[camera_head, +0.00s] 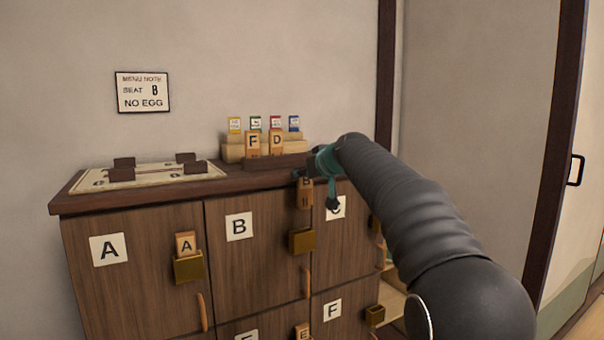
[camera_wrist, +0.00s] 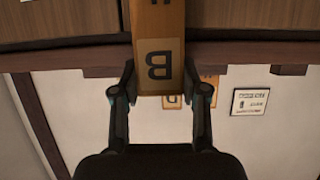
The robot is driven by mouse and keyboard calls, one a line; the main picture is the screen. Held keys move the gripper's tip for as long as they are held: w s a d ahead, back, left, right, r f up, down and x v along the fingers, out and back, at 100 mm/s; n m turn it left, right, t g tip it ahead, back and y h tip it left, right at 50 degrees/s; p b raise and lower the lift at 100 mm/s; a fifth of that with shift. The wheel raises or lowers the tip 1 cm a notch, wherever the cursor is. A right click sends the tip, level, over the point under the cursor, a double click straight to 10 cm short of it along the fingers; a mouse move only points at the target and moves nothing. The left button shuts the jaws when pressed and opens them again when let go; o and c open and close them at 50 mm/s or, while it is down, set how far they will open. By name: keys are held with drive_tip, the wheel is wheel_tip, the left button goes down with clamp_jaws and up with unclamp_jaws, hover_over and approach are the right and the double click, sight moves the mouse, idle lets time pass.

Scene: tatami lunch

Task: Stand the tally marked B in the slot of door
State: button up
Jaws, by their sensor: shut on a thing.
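The wooden tally marked B (camera_head: 305,199) is held upright in my gripper (camera_head: 318,187), in front of the cabinet's top edge. In the wrist view the tally (camera_wrist: 158,62) appears upside down between the two fingers of my gripper (camera_wrist: 159,82), which are shut on its sides. No tally shows in that slot. Part of the tally is hidden by my gripper.
Door A's slot (camera_head: 188,267) holds a tally marked A (camera_head: 186,243). Tallies marked F (camera_head: 253,142) and D (camera_head: 277,140) stand in a dark rack (camera_head: 262,164) on the cabinet top. A board (camera_head: 92,183) with dark blocks lies at left. My arm partly covers door C (camera_head: 345,250).

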sight(303, 205)
drive_tip(key=shift+s+a+r, duration=0.3)
drive_tip(key=shift+a+r, duration=0.15)
drive_tip(key=shift+f+b, duration=2.65)
drive_tip(key=shift+f, duration=0.25)
drive_tip(key=shift+s+d+f+b, duration=0.1)
drive_tip(key=shift+s+f+b, duration=0.05)
drive_tip(key=shift+f+b, duration=1.15)
drive_tip(key=shift+f+b, duration=0.35)
drive_tip(key=shift+b, duration=0.15)
drive_tip(key=shift+f+b, duration=0.85)
drive_tip(key=shift+f+b, duration=0.55)
